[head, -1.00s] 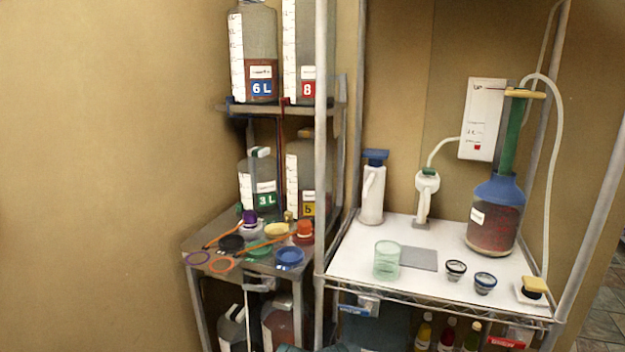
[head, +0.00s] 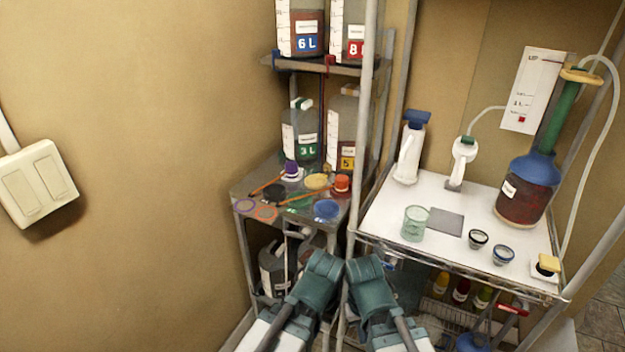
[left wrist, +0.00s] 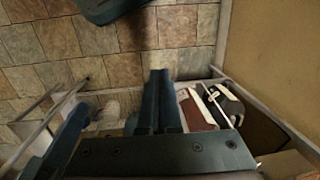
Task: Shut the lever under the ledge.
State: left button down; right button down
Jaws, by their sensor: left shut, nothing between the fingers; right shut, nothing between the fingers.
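A small grey fitting, perhaps the lever (head: 292,230), hangs under the front edge of the lower left ledge (head: 243,190). A thin tube runs down below it. Its open or shut position is too small to tell. My right gripper (head: 364,270) is low in front of the racks, empty and shut, largely hidden by its own arm. My left arm reaches up beside it. In the left wrist view my left gripper (left wrist: 158,90) is shut and empty above the tiled floor. Dark and red jugs (left wrist: 198,110) are to its right there.
A blue tap (head: 268,61) and a red tap (head: 329,62) sit at the upper shelf's edge (head: 350,69). Coloured lids cover the lower ledge. A grey post (head: 362,130) separates it from the white bench (head: 385,215). A switch plate (head: 35,185) is on the left wall.

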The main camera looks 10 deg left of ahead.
aim_at(296, 233)
pick_arm(q)
jog(key=w+f+n+t+h+b, duration=0.5)
jog(key=w+f+n+h+b, duration=0.25)
jog(key=w+n+b, duration=0.7)
jog(key=w+a+r+n+t+b, duration=0.1)
jog(key=w+a+n+t+b, duration=0.25)
jog(key=a+n, duration=0.6)
jog(key=w+a+r+n+t+b, duration=0.15)
jog(key=w+a+n+t, duration=0.4)
jog(key=n, duration=0.75)
jog(key=a+f+b+x, duration=0.15)
jog(key=b+x, duration=0.25)
jog(key=x, duration=0.5)
jog(key=shift+w+d+r+g+y+p, duration=0.1)
jog(key=shift+r+g+y+p, duration=0.1)
jog(key=shift+r+p, duration=0.85)
jog(key=shift+d+r+g+y+p, duration=0.1)
jog(key=shift+r+g+p, duration=0.1)
jog(key=shift+r+p, duration=0.75)
